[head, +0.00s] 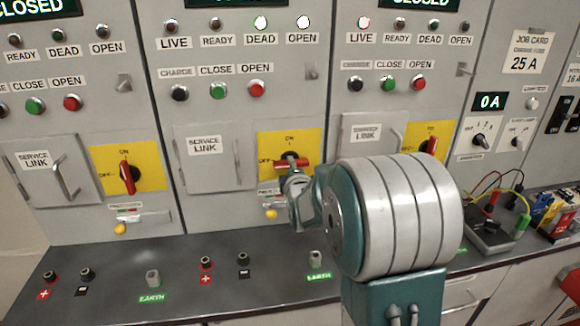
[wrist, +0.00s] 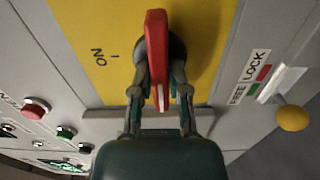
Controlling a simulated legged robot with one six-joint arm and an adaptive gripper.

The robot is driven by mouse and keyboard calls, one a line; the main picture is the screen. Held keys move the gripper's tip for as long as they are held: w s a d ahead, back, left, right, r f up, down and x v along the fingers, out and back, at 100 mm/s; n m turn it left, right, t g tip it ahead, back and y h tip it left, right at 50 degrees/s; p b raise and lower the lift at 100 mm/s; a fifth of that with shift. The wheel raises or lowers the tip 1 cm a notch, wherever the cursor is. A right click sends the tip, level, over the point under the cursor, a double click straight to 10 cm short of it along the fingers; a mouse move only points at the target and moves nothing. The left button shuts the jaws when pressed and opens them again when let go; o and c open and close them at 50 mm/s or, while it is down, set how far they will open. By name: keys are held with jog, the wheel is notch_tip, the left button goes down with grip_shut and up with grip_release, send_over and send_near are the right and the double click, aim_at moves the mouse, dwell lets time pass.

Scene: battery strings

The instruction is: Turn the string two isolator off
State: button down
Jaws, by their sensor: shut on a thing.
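The string two isolator is the middle panel's red handle (head: 291,162) on a yellow plate (head: 304,142) marked ON at the top and OFF at the left. The handle lies about level across the plate, turned away from ON. In the wrist view the red handle (wrist: 157,60) stands between my two fingers, with the ON mark off to its left. My gripper (head: 290,173) is shut on the handle; its fingertips also show in the wrist view (wrist: 160,92). My wrist hides part of the handle and plate in the head view.
A yellow-knobbed FREE/LOCK lever (wrist: 292,117) sits below the plate. The middle panel's DEAD (head: 260,22) and OPEN (head: 303,22) lamps are lit. A similar red handle (head: 127,177) on the left panel stands near upright. Terminals line the counter (head: 110,262) below.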

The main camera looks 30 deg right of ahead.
jog(key=shift+d+f, duration=0.1)
jog(key=shift+f, duration=0.1)
jog(key=c, duration=0.6)
grip_release()
jog(key=shift+d, duration=0.1)
jog(key=v, duration=1.2)
